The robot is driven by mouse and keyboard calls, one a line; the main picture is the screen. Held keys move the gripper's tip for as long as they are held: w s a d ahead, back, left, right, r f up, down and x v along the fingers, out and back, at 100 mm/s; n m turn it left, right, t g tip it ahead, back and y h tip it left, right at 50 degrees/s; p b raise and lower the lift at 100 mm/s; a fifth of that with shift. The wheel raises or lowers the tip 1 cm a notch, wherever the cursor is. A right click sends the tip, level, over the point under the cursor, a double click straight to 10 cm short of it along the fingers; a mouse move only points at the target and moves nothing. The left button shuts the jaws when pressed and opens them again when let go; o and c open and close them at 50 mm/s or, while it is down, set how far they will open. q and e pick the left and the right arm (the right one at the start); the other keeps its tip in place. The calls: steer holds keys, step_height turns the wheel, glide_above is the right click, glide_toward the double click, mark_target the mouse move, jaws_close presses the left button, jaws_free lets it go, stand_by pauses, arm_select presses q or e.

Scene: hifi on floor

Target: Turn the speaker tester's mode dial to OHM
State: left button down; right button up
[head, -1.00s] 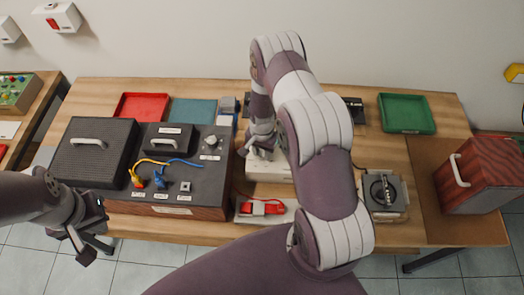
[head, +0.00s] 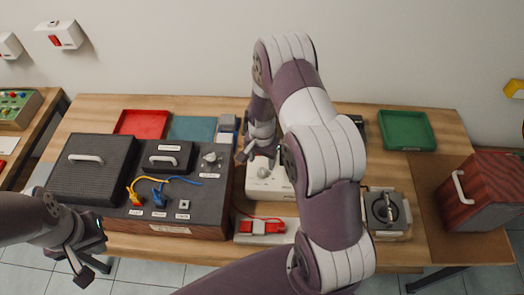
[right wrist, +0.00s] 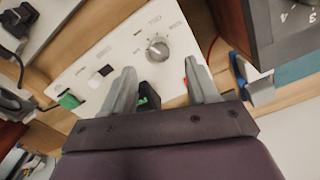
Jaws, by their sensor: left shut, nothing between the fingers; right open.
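The speaker tester is a white box (head: 256,190) in the middle of the table, partly hidden by my right arm. Its round grey mode dial (head: 264,172) also shows in the right wrist view (right wrist: 157,48), with small labels around it too blurred to read surely. I cannot tell which label the dial points to. My right gripper (right wrist: 158,72) is open, its fingers apart over the tester's panel, with the dial visible beyond and between the tips, not gripped. My left gripper (head: 84,272) is shut and empty by the table's front left edge, away from the tester.
A dark amplifier box (head: 205,200) with yellow and blue plugs stands left of the tester. A red clip device (head: 262,227) lies in front of it. A turntable-like unit (head: 385,212) and a wooden speaker (head: 485,195) stand right. Red (head: 142,124) and green (head: 407,130) trays lie behind.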

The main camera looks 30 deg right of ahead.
mark_target(262, 171)
step_height(262, 171, up, 7)
steer(key=shift+b, duration=0.45)
steer(key=shift+f, duration=0.1)
